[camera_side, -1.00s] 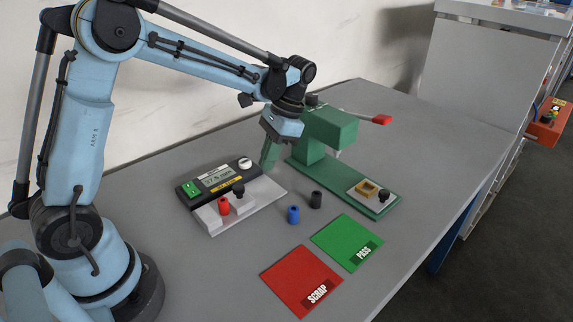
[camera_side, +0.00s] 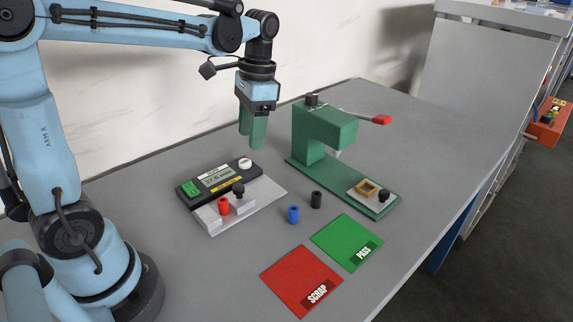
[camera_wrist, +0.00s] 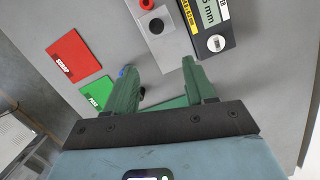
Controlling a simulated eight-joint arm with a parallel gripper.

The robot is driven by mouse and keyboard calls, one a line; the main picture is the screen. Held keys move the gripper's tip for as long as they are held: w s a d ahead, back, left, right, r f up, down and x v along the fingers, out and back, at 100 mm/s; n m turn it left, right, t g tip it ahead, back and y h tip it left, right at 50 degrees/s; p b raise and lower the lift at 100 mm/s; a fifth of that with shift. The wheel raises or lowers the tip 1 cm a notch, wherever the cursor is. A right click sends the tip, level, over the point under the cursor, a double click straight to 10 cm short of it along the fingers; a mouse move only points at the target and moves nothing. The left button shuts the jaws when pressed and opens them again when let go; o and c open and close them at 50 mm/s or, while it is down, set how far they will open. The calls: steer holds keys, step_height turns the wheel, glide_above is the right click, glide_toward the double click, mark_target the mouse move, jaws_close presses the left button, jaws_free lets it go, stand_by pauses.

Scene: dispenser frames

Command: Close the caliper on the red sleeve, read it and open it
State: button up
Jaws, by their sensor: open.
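The caliper (camera_side: 262,201) is a bench unit with a pale base and a dark housing. Its display (camera_side: 216,177) seems to read 37.6 mm, in small digits. The red sleeve (camera_side: 224,206) stands upright on it, beside the sliding block with the black knob (camera_side: 238,188); I cannot tell whether the jaws touch it. The sleeve shows at the top edge of the wrist view (camera_wrist: 146,4), with the black knob (camera_wrist: 156,26). My gripper (camera_side: 252,145) is open and empty, above and behind the caliper. Its green fingers show in the wrist view (camera_wrist: 158,72).
A green press (camera_side: 328,128) with a red-tipped lever stands right of the caliper. A blue sleeve (camera_side: 293,215) and a black sleeve (camera_side: 316,200) stand in front. A red SCRAP mat (camera_side: 300,278) and a green PASS mat (camera_side: 345,240) lie nearer the table edge.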

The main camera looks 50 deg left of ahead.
mark_target(238, 187)
steer(key=shift+t, duration=0.9)
steer(key=shift+s+a+f, duration=0.1)
steer(key=shift+s+f, duration=0.6)
steer(key=shift+f, duration=1.4)
steer(key=shift+s+a+f, duration=0.15)
steer(key=shift+s+f, duration=0.5)
steer(key=shift+f, duration=1.5)
steer(key=shift+s+a+f, duration=0.1)
steer(key=shift+s+f, duration=0.6)
steer(key=shift+f, duration=1.4)
jaws_close()
